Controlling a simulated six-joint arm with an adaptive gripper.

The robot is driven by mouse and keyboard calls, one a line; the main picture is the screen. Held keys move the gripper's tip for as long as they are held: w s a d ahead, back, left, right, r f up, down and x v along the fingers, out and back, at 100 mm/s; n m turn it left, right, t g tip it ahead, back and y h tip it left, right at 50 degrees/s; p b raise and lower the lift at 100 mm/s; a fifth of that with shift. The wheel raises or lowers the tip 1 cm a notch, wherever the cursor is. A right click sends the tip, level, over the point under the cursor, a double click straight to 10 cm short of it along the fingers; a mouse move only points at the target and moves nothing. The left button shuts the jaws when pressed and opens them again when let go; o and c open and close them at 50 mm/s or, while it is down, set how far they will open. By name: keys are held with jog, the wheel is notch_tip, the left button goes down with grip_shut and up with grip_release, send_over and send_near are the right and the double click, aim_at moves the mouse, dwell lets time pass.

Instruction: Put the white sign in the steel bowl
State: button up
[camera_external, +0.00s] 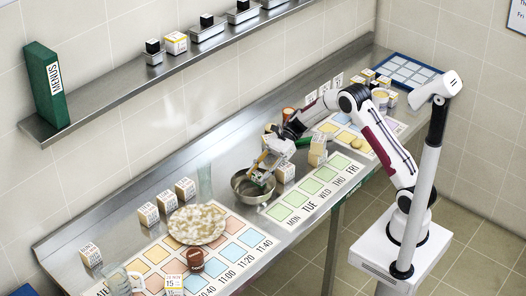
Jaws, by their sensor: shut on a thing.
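The steel bowl (239,193) stands on the counter in front of the wall, right of the round speckled plate. My gripper (260,174) points down over the right part of the bowl's opening. It is shut on a small pale thing, which looks like the white sign (259,177). The thing is partly hidden by the fingers and sits at about the height of the bowl's rim. I cannot tell whether it touches the bowl.
White printed boxes (285,172) stand close right of the bowl. A speckled round plate (197,224) lies left of it on a coloured chart. A green weekday chart (300,200) lies right of the bowl. A clear glass (205,182) stands behind. A shelf (150,85) runs above.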

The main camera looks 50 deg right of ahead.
jog(key=shift+f, duration=0.8)
jog(key=shift+f, duration=0.65)
jog(key=o, duration=1)
jog(key=shift+o, duration=0.2)
jog(key=shift+r, duration=0.1)
jog(key=shift+r, duration=0.4)
jog(key=shift+d+r, duration=0.2)
jog(key=shift+r, duration=0.05)
jog(key=v, duration=1.1)
jog(key=shift+d, duration=0.3)
